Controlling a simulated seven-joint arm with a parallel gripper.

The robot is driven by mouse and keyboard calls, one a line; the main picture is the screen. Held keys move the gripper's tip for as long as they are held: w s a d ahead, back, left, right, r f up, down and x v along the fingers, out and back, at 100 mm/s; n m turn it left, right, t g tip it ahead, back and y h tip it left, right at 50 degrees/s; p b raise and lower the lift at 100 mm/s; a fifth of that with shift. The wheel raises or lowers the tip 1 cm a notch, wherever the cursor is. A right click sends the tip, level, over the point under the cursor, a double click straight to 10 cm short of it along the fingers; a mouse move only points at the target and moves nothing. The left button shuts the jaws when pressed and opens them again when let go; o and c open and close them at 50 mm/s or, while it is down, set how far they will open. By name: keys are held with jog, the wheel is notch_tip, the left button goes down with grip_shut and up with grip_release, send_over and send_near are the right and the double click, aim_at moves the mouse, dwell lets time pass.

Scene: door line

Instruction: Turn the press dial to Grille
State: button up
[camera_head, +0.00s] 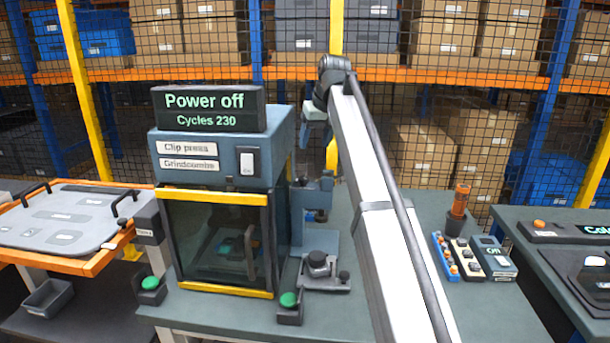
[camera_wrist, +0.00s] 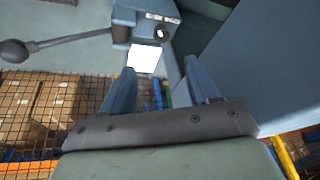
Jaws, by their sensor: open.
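The clip press (camera_head: 215,163) stands left of centre in the head view. Its display (camera_head: 208,108) reads "Power off" and "Cycles 230". Its front has two label plates and a white rocker switch (camera_head: 247,163). I cannot make out a dial marked Grille. In the wrist view, a blue-grey block (camera_wrist: 130,14) carries a small round dark part with a light centre and a pale marked strip; I cannot tell whether it is the dial. My gripper (camera_wrist: 160,82) is open, its two blue fingers apart with nothing held.
A ball-ended lever (camera_wrist: 50,43) shows left in the wrist view. Green buttons (camera_head: 289,300) flank the press front. A small clamp fixture (camera_head: 320,268) stands right of the press. An orange-topped lamp (camera_head: 459,202) and control boxes (camera_head: 494,257) stand further right. Mesh fencing is behind.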

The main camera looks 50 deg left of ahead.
jog(key=n, duration=0.2)
send_near(304, 178)
jog(key=x, duration=0.8)
jog(key=shift+a+f, duration=0.1)
jog(key=shift+f, duration=0.05)
dwell(0.3)
